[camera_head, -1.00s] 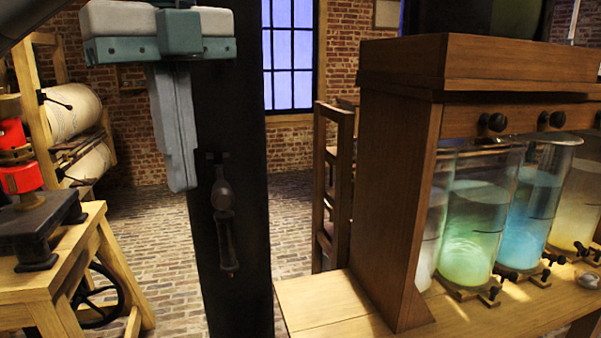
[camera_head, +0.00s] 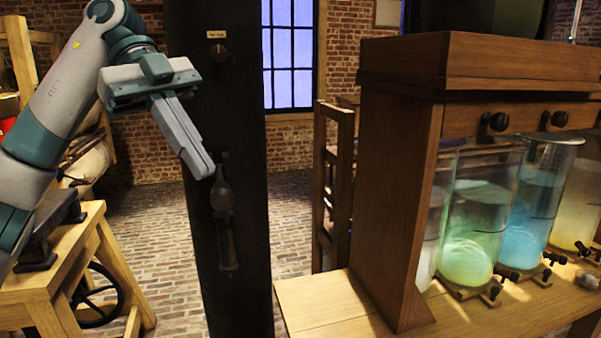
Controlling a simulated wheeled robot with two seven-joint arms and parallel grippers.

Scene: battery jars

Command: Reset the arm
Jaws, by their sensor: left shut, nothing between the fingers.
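My left arm comes in from the left edge. Its left gripper (camera_head: 205,168) is shut and empty, with its fingers angled down to the right. The fingertips show in front of the dark column (camera_head: 235,270), near the handle (camera_head: 222,195) on it; I cannot tell how far apart they are in depth. My right gripper is not in view.
A wooden cabinet (camera_head: 385,200) with glass jars of green (camera_head: 470,225) and blue liquid (camera_head: 528,210) stands on a wooden table (camera_head: 325,300) at the right. A wooden stand (camera_head: 55,270) is at the lower left.

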